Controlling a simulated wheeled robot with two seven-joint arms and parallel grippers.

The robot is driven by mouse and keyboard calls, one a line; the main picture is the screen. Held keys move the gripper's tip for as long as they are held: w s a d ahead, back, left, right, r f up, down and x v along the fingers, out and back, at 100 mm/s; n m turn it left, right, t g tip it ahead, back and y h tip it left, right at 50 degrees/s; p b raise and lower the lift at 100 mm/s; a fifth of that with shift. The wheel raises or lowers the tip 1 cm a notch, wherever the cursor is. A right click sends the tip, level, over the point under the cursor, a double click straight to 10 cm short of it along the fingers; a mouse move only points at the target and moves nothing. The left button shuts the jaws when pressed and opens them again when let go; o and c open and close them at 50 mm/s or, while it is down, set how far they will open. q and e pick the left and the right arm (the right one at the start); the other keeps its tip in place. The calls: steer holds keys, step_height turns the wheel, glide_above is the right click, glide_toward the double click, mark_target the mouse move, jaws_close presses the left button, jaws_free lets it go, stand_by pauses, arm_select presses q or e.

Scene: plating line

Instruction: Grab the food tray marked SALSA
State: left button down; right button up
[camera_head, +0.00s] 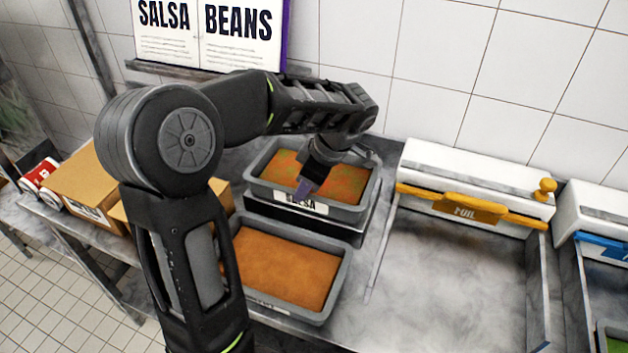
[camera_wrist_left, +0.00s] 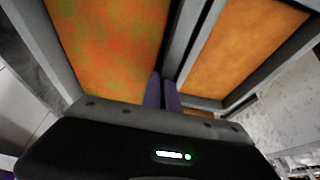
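The SALSA food tray (camera_head: 365,207) is a grey tub with mottled orange-green food and a white SALSA label on its front. It sits raised at the back of the counter. In the left wrist view the SALSA tray's food (camera_wrist_left: 110,40) fills the upper left. My left gripper (camera_head: 305,188) reaches down to its front rim, just above the label. In the wrist view its purple fingers (camera_wrist_left: 161,92) are close together, with the rim running in between; they appear shut on it. The gripper hides part of the food. My right gripper is not in view.
A tray of plain orange food (camera_head: 285,265) stands directly in front, lower. Cardboard boxes (camera_head: 90,185) are at left. A dispenser marked FOIL (camera_head: 470,209) stands at right, with bare counter (camera_head: 450,290) before it. A SALSA/BEANS sign (camera_head: 210,35) stands behind.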

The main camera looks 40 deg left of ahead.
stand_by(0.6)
arm_select(q)
steer(key=shift+s+r+b, duration=0.1)
steer(key=shift+r+b, duration=0.15)
steer(key=shift+b, duration=0.25)
step_height(320, 180, up, 7)
steer(key=p, duration=0.3)
steer(key=s+d, duration=0.3)
steer(key=s, duration=0.6)
steer(key=s+d, duration=0.3)
steer(key=s, duration=0.7)
steer(key=shift+f, duration=0.2)
steer(key=shift+w, duration=0.1)
